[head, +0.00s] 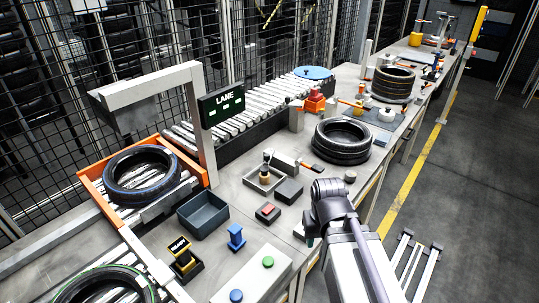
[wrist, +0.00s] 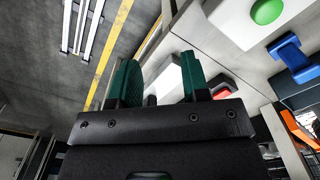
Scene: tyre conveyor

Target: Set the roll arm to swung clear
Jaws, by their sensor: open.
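I cannot tell for sure which part is the roll arm. A grey block-like arm with an orange-red tip (head: 288,161) reaches right from a small post at the middle of the bench, below a tyre (head: 343,141) lying flat. Another post (head: 296,116) stands behind that tyre. My gripper (wrist: 157,72) is open and empty in the wrist view, its two teal fingers apart and pointing past the bench edge. In the head view my gripper is mostly hidden by my arm, at the bench's front edge, apart from these parts.
A dark open bin (head: 203,214), a red-topped box (head: 267,212), a blue stand (head: 236,237) and a panel with a green button (head: 268,262) stand on the near bench. An orange-framed roller bay (head: 87,187) holds a tyre. The aisle floor (head: 460,190) at right is largely clear.

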